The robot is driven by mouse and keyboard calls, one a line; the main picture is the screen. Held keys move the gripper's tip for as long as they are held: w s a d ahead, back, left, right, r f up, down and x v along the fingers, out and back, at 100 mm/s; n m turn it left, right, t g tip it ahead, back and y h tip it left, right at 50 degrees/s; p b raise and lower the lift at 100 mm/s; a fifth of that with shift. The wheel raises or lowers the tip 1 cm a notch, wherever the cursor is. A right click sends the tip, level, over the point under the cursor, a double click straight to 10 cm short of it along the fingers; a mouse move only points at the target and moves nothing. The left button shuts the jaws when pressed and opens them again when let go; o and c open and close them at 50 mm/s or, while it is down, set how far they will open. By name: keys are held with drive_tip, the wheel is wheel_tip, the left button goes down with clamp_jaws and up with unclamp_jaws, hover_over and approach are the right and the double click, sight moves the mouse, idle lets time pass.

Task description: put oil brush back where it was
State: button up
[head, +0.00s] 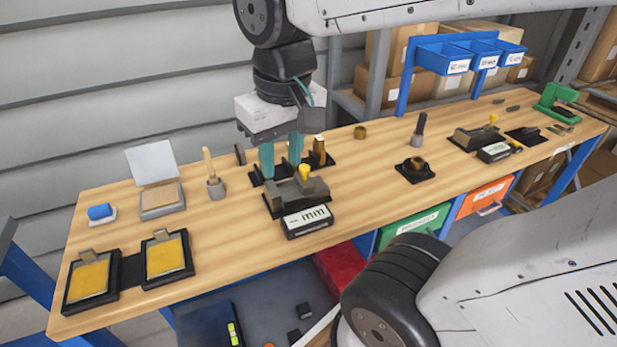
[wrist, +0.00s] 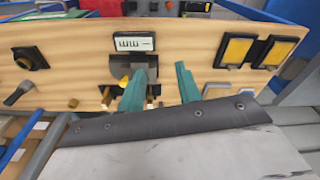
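A wooden-handled tool (head: 208,163), which looks like the oil brush, stands upright in a small grey cup (head: 216,188) left of my gripper in the head view. Its bristles are hidden. My gripper (head: 281,158) points down over the bench, behind a grey fixture (head: 297,189) with a yellow knob. Its two teal fingers are apart, and I see nothing held between them. In the wrist view the fingers of my gripper (wrist: 160,88) are also spread. I cannot make out the wooden-handled tool there.
The wooden bench (head: 350,200) holds a display (head: 307,221), a black-based socket (head: 415,171), a dark-handled upright tool (head: 419,128) and two yellow pads (head: 166,257). Brass pieces (head: 319,151) stand close beside my fingers. A tilted-lid box (head: 160,199) stands left of the cup.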

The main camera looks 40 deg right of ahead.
drive_tip(key=shift+n, duration=0.4)
drive_tip(key=s, duration=0.1)
drive_tip(key=s+f, duration=0.1)
drive_tip(key=s, duration=0.1)
drive_tip(key=s+f, duration=0.1)
drive_tip(key=s, duration=0.1)
drive_tip(key=shift+s+d, duration=0.25)
drive_tip(key=shift+d, duration=0.15)
drive_tip(key=shift+w, duration=0.1)
